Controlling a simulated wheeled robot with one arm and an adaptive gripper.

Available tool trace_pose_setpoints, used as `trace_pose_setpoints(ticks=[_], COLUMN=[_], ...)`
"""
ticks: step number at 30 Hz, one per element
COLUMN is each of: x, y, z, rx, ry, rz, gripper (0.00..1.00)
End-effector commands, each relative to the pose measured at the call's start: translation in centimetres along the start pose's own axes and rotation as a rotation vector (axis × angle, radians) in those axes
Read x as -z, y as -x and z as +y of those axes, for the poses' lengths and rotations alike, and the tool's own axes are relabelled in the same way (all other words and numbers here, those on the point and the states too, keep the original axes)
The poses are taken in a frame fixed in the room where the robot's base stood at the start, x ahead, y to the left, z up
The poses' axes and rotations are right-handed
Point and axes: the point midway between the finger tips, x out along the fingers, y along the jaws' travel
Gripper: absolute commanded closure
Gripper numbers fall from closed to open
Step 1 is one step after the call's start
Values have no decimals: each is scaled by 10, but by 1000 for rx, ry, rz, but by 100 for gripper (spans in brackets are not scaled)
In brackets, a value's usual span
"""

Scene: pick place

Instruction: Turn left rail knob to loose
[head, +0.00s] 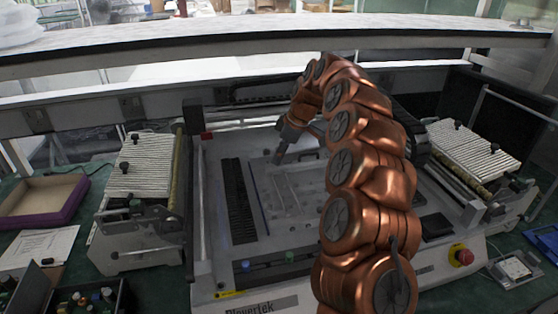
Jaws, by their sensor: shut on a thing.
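My copper-coloured arm reaches over a grey machine (212,215) marked Plevertek. My gripper (280,154) is small in the head view, over the back part of the machine's recessed bed (300,220). It points down and is shut on a small dark thing at its tips, at the place of the left rail knob. The knob is mostly hidden by the fingers, and its turn position cannot be read. Pale rails (284,190) run on the bed in front of the gripper.
A ribbed feeder unit (145,165) stands left of the machine and another (470,150) right. A red stop button (461,256) is at the front right. A purple-edged tray (45,200) lies far left. A pale beam (250,38) crosses above the bed.

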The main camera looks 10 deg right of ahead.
Motion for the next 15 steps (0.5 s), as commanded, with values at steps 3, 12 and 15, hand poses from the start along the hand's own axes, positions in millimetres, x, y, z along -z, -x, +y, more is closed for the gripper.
trace_pose_setpoints(ticks=[3,12,15], x=[-1,0,0], y=[-4,-2,-2], z=[2,3,2], rx=[40,121,142], ry=[94,292,339], rz=[-2,-1,-1], gripper=[100,100,100])
